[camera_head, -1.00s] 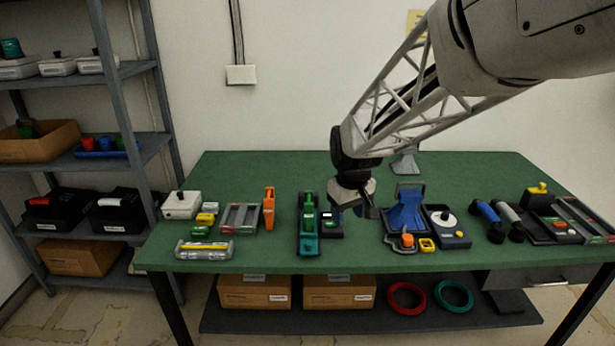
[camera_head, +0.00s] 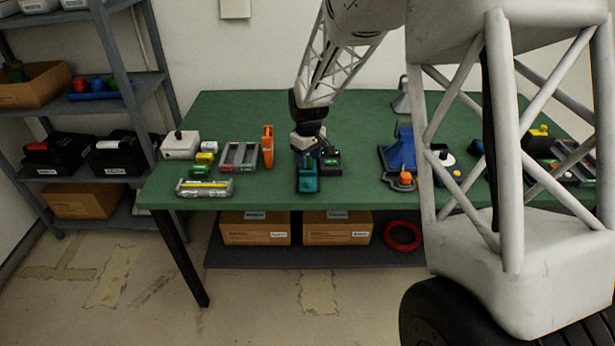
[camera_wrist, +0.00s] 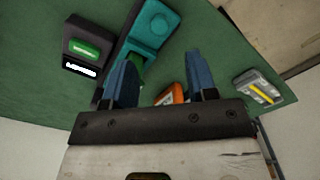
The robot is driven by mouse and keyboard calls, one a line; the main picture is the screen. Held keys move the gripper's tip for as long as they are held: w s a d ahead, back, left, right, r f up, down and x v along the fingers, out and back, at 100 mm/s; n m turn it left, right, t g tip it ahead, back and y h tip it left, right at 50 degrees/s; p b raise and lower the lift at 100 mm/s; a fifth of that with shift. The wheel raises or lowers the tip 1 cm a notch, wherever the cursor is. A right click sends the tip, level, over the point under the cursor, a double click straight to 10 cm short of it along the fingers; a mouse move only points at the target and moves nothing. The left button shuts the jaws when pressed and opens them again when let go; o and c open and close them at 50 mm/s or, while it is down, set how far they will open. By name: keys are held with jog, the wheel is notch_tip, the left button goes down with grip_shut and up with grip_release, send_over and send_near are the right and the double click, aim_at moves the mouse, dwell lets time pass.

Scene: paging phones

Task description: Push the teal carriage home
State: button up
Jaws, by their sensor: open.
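The teal carriage (camera_head: 307,181) sits at the front end of a narrow dark rail unit on the green table. In the wrist view the carriage (camera_wrist: 152,27) is a teal block with a round raised spot, at the top centre. My gripper (camera_head: 308,156) is low over the rear part of this unit, behind the carriage, and hides much of it. In the wrist view my gripper (camera_wrist: 162,78) has two blue fingers spread apart, with nothing held. A green part (camera_wrist: 136,68) shows beside the left finger. Contact cannot be told.
A black box with a green top (camera_head: 330,162) stands close to the right of the unit. An orange upright piece (camera_head: 267,147) and a grey tray (camera_head: 238,157) stand to the left. A blue holder (camera_head: 402,150) is farther right. Bare table lies between.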

aim_at(308, 180)
jog(key=shift+w+a+f, duration=0.1)
jog(key=shift+f, duration=0.05)
dwell(0.3)
jog(key=shift+f, duration=3.9)
grip_shut()
